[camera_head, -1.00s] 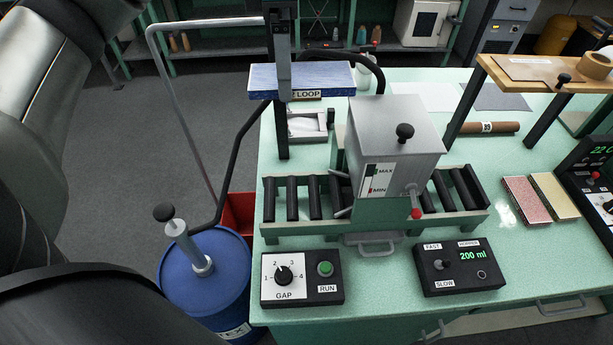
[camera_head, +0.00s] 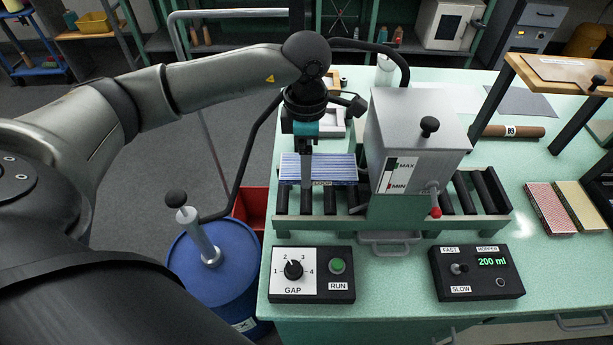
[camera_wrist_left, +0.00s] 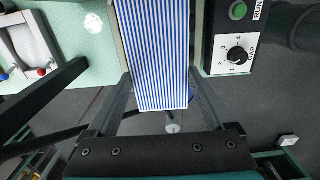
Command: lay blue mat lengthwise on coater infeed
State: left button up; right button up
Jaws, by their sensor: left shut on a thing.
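The blue-and-white striped mat (camera_head: 335,168) is over the left rollers of the coater infeed (camera_head: 283,200), its long side running along the line toward the hopper. I cannot tell whether it touches the rollers. A tag on its near edge is partly covered by a finger. My left gripper (camera_head: 307,180) is shut on the mat, its fingers pointing down. In the left wrist view the mat (camera_wrist_left: 155,50) lies between the two fingers (camera_wrist_left: 160,100). My right gripper is in no view.
The grey hopper (camera_head: 415,135) stands just right of the mat. The gap control box (camera_head: 312,275) is in front, and the hopper control box (camera_head: 477,272) is to its right. A blue drum (camera_head: 205,265) and a red bin (camera_head: 250,208) stand left of the bench.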

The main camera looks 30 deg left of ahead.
pick_arm(q)
jog(key=shift+f, duration=2.8)
jog(key=shift+f, duration=0.15)
jog(key=o, duration=1.1)
notch_tip(320, 180, up, 12)
jog(key=shift+r, duration=0.2)
